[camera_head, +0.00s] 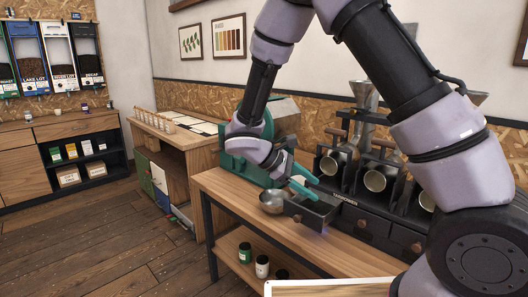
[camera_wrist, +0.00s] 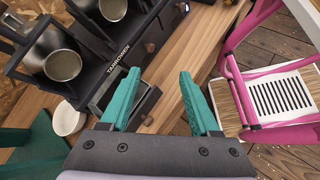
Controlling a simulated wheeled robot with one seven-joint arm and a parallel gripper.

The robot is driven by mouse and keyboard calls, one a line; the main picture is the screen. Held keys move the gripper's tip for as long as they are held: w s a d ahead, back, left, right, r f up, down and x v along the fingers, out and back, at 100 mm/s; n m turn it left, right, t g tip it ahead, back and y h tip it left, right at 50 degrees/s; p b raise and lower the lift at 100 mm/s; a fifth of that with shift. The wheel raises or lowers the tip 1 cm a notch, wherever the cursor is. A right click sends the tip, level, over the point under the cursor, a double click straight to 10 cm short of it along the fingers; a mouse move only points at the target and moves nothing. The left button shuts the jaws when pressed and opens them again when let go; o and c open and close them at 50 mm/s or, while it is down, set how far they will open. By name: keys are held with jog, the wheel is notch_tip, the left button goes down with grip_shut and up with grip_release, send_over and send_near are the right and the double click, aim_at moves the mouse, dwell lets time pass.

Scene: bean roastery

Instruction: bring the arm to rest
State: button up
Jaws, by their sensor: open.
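My gripper (camera_wrist: 157,98) is open and empty, its two teal fingers spread apart in the wrist view. In the head view my gripper (camera_head: 298,186) hangs above the wooden workbench (camera_head: 225,186), close to the front of the dark sample roaster (camera_head: 365,213). A small open drawer or tray of the roaster (camera_wrist: 140,104) lies just beyond the left finger in the wrist view. My arm reaches out over the bench, bent and extended.
A green machine (camera_head: 262,140) is behind the arm. A pink frame (camera_wrist: 270,80) is to the right in the wrist view. Jars (camera_head: 262,266) sit on the lower shelf. The wooden floor (camera_head: 130,250) at left is clear.

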jog(key=s+d+r+m+t+y, duration=0.2)
jog(key=s+d+r+m+y, duration=0.1)
jog(key=r+m, duration=0.3)
jog(key=s+d+r+m+t+y, duration=0.2)
jog(key=s+d+r+m+y, duration=0.2)
jog(key=r, duration=0.7)
jog(key=s+d+r+m+t+y, duration=0.2)
jog(key=s+d+r+m+y, duration=0.2)
jog(key=r+m, duration=0.4)
jog(key=shift+d+r+y, duration=0.45)
jog(key=shift+d+y, duration=0.15)
jog(key=shift+y, duration=0.1)
jog(key=shift+c, duration=0.2)
